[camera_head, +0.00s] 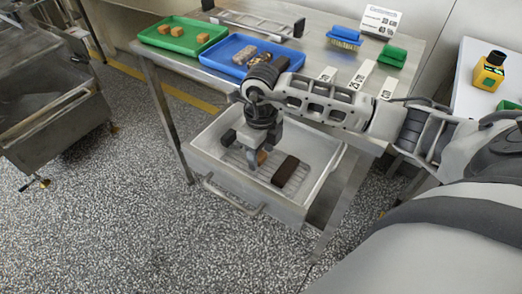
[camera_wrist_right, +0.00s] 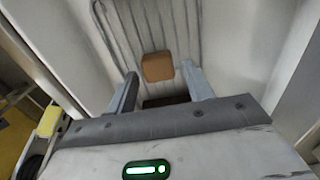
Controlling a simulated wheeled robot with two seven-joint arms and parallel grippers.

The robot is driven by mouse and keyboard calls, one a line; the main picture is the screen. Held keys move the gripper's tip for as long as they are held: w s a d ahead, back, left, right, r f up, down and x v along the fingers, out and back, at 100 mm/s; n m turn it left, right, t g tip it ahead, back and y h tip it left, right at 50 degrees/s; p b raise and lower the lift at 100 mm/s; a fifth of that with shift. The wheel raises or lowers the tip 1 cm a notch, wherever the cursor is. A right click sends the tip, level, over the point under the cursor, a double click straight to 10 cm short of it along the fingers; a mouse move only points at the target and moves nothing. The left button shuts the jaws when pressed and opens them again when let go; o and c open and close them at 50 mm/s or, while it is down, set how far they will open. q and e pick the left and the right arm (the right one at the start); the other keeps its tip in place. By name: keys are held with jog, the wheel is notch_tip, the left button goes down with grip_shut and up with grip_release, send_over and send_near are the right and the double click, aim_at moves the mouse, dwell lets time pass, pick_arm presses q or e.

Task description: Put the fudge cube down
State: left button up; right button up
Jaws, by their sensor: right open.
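The fudge cube (camera_head: 262,157), small and light brown, rests on the wire mesh (camera_head: 240,158) inside the open white drawer. In the right wrist view the cube (camera_wrist_right: 157,66) lies just past and between the fingertips, with gaps at its sides. My right gripper (camera_head: 252,160) is open, pointing down into the drawer, and partly covers the cube in the head view. In the right wrist view both fingers of the gripper (camera_wrist_right: 161,76) show apart with nothing clamped. My left gripper is not in view.
A dark brown bar (camera_head: 286,170) lies on the mesh right of the cube. Drawer walls (camera_head: 322,178) surround the gripper. On the table above stand a green tray (camera_head: 160,41), a blue tray (camera_head: 216,54) and brushes (camera_head: 344,38).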

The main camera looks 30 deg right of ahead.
aim_at(261, 155)
notch_tip(261, 155, up, 12)
jog(key=shift+b, duration=0.35)
jog(key=shift+f, duration=0.1)
dwell(0.4)
